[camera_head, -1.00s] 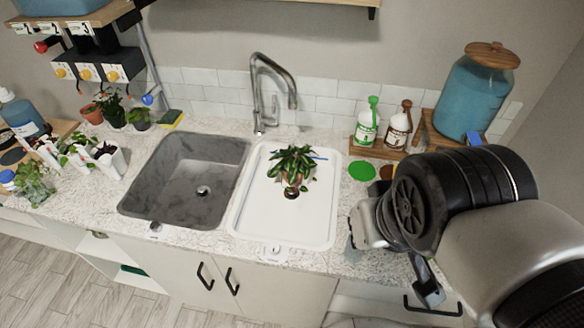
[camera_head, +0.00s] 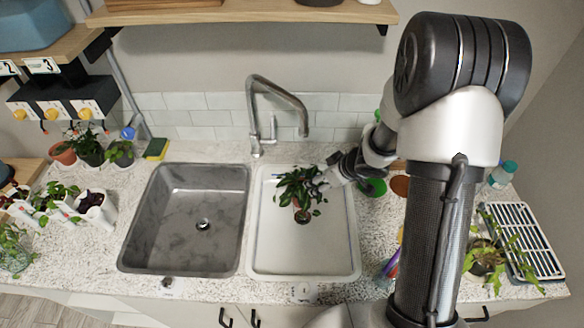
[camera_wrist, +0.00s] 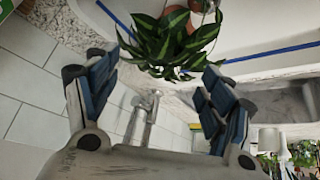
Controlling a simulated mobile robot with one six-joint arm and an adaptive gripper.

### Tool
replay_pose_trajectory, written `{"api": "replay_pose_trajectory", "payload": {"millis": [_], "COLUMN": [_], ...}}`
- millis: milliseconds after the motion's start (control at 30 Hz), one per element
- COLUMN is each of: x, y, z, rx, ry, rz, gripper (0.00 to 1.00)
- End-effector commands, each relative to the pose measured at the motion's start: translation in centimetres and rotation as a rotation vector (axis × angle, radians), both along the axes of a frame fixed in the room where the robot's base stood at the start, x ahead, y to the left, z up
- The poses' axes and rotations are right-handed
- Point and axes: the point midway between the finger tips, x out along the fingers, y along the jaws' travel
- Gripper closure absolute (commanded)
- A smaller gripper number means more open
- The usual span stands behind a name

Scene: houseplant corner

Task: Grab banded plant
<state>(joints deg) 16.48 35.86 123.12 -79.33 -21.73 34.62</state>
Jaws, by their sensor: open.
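A potted plant (camera_head: 294,184) with green leaves stands in the white basin, near its drain. In the wrist view the plant (camera_wrist: 165,42) has leaves striped light and dark green and a terracotta pot (camera_wrist: 200,6), mostly cut off at the top edge. I cannot see a band on the pot. My gripper (camera_head: 320,184) is at the plant's right side in the head view. In the wrist view my gripper (camera_wrist: 158,82) is open and empty, with the foliage just beyond and between its blue-padded fingers.
The white basin (camera_head: 262,240) adjoins a grey sink (camera_head: 150,235), with a tall faucet (camera_head: 252,110) behind. Other potted plants (camera_head: 88,148) stand at the left. A trailing plant (camera_head: 485,258) and a white rack (camera_head: 520,240) are at the right. A shelf (camera_head: 240,14) hangs above.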

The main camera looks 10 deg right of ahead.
Motion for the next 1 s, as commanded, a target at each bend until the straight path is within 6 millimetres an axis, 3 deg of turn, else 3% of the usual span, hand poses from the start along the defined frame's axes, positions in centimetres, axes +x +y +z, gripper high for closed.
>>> {"api": "replay_pose_trajectory", "payload": {"millis": [200, 633, 1000], "x": [-0.4, 3.6, 5.3], "y": [1.4, 4.0, 5.0], "z": [-2.8, -10.5, -13.1], "rx": [0.056, 0.053, 0.052], "ry": [0.03, 0.029, 0.027], "rz": [0.045, 0.045, 0.044], "gripper": [0.12, 0.12, 0.12]}}
